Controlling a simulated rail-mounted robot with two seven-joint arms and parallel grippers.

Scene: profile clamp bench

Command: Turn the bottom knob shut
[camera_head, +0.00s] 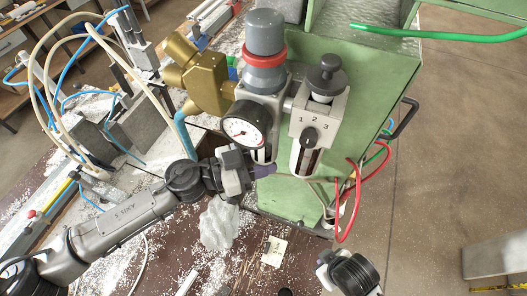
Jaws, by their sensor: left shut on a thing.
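The air service unit has a grey regulator with a red ring (264,56), a round pressure gauge (246,131), and a second unit marked 1 2 3 (316,125) on its right. My left gripper (261,170) reaches in from the left, just under the gauge at the lower end of the regulator. It is shut on the bottom knob there, and the knob is mostly hidden by the fingers. The dark end of my right arm (350,272) shows low at the right, apart from the unit; its fingers cannot be made out.
A green machine housing (375,85) stands behind the unit. Red hoses (355,195) and a green hose (440,33) hang at the right. A brass-coloured valve block (205,75) is at the left. A crumpled clear bag (219,224) and white chips lie on the bench below.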

